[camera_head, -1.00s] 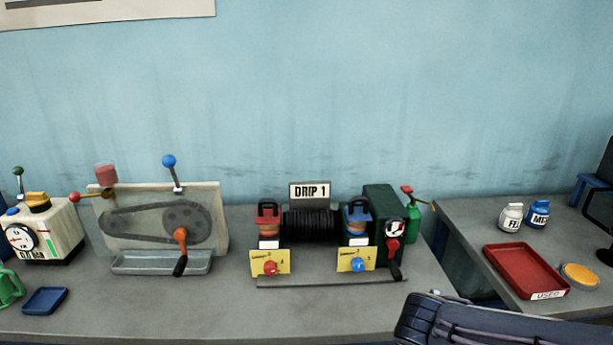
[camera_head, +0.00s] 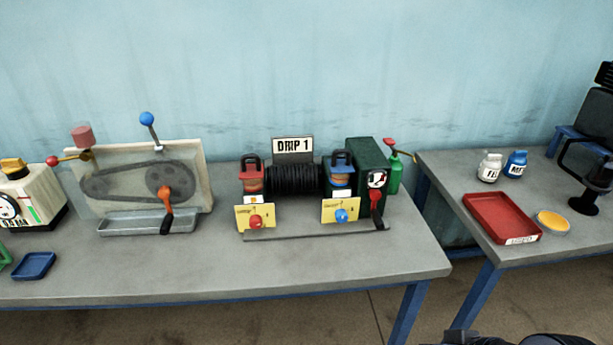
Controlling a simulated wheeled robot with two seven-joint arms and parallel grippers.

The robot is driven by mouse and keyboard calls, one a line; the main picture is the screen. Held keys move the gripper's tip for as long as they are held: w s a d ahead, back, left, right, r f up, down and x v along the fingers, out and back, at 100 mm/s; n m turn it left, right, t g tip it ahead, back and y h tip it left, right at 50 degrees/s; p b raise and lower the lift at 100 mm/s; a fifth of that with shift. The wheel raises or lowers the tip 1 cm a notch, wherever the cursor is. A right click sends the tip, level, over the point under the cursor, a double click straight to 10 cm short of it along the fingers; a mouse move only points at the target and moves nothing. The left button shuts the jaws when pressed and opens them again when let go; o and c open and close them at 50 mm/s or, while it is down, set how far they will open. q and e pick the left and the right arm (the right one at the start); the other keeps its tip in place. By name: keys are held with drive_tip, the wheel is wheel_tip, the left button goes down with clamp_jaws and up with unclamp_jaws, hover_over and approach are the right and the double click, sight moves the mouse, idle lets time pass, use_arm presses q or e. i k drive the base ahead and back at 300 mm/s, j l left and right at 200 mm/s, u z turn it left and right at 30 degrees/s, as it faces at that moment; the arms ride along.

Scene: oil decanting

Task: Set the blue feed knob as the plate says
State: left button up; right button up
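The blue feed knob (camera_head: 341,216) sits on the front of a yellow plate (camera_head: 327,209), below the blue-topped oiler (camera_head: 341,171). The scale marks on the yellow plate are too small to read. A sign plate (camera_head: 293,148) above the black coil reads "DRIP 1". A red knob (camera_head: 256,222) sits on a second yellow plate, below the red-topped oiler (camera_head: 251,175). Neither gripper's fingers show. A dark part at the bottom right edge is probably my arm, and it is far from the knob.
A belt machine with an orange crank (camera_head: 166,195) and a blue-ball lever (camera_head: 147,119) stands left of the oilers. A dark green box (camera_head: 370,155) with a red crank stands right. The bench front (camera_head: 230,270) is clear. The right bench holds a red tray (camera_head: 502,217).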

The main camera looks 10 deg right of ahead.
sight(341, 215)
drive_tip(key=i+j+z, duration=0.1)
drive_tip(key=j+z, duration=1.1)
drive_tip(key=j, duration=0.1)
